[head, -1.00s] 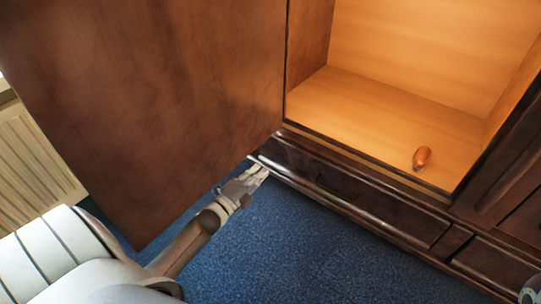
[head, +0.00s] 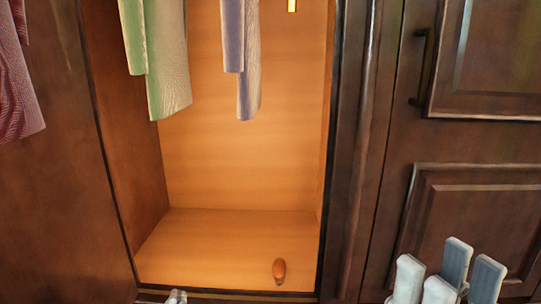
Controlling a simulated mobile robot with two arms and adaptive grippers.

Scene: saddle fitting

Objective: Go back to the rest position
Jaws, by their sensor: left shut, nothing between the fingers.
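My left gripper (head: 177,297) shows only as pale fingertips at the bottom edge, in front of the wardrobe's lower sill. Its fingertips are together and nothing shows between them. My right gripper (head: 447,275) stands at the bottom right, close to the camera, with its pale grey fingers pointing up. The fingers are spread apart with nothing between them, in front of the right-hand door. The arms behind both grippers are out of the picture.
The wardrobe (head: 240,180) is open, its floor bare except for a small orange-brown object (head: 279,271). Green (head: 166,60) and lilac (head: 240,60) garments hang above. The open door (head: 60,220) stands at left. A closed panelled door (head: 470,215) with a dark handle (head: 421,70) is at right.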

